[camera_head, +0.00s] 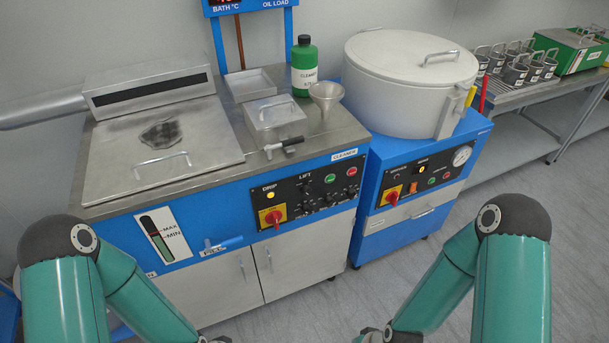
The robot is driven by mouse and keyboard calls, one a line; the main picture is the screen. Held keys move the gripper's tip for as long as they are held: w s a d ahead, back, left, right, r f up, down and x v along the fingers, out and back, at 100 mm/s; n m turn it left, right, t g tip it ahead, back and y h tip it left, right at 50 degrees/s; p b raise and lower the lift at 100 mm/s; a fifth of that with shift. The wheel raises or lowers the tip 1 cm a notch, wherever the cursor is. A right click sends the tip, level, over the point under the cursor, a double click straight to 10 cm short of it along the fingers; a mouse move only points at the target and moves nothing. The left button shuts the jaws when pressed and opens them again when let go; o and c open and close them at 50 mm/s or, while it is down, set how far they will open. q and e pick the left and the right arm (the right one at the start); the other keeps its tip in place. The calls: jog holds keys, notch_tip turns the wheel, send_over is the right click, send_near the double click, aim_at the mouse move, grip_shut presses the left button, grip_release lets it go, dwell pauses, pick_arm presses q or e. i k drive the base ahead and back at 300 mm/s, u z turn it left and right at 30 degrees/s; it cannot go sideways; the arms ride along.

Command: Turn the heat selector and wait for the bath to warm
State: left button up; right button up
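The bath machine has a steel lid (160,150) with a dark stain and a handle; it is closed. On its front is a black control panel (308,192) with a red rotary knob on a yellow plate (273,215), a lit amber lamp (269,195), small dark knobs, a green button (330,178) and a red one (351,171). I cannot read which control is the heat selector. The blue display labelled "BATH °C" and "OIL LOAD" (250,7) is cut off at the top, its digits unreadable. Both my arms show at the bottom corners; both grippers are out of view.
A blue machine with a round lidded drum (408,85) stands to the right, with its own red knob (393,196) and gauge (462,156). A green cleaner bottle (304,66), funnel (326,97) and steel box (275,121) sit on the bath top. Clear floor lies in front.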

aim_at(306, 208)
jog(key=u, duration=0.55)
jog(key=k, duration=1.25)
jog(key=u, duration=0.55)
jog(key=i, duration=1.55)
jog(key=z, duration=0.6)
